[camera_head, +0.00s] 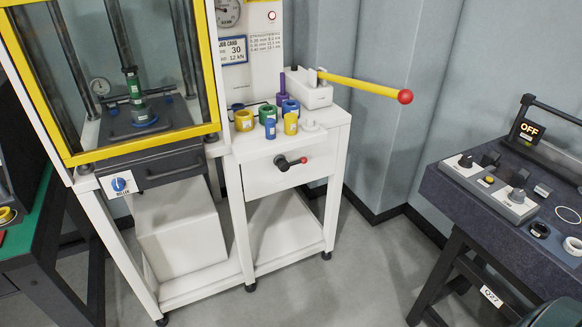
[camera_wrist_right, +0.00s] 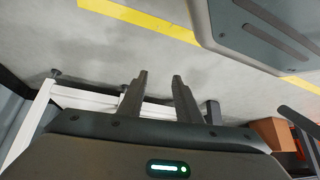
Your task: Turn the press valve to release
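The press (camera_head: 140,158) stands at the left of the head view with a yellow-framed guard. On its front, below the guard, is a round blue knob (camera_head: 121,184) on a white plate; its lettering is too small to read surely. I cannot tell which of the two is the press valve. My right gripper (camera_wrist_right: 158,82) shows in the right wrist view, fingers apart and empty, above the floor. Neither gripper shows in the head view.
A yellow pump handle (camera_head: 362,86) with a red ball end juts right over the cabinet. Several coloured rings and cylinders stand on the cabinet top (camera_head: 327,117). A dark table (camera_head: 460,205) with an OFF sign (camera_head: 531,129) is at right. Floor (camera_head: 350,260) between is clear.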

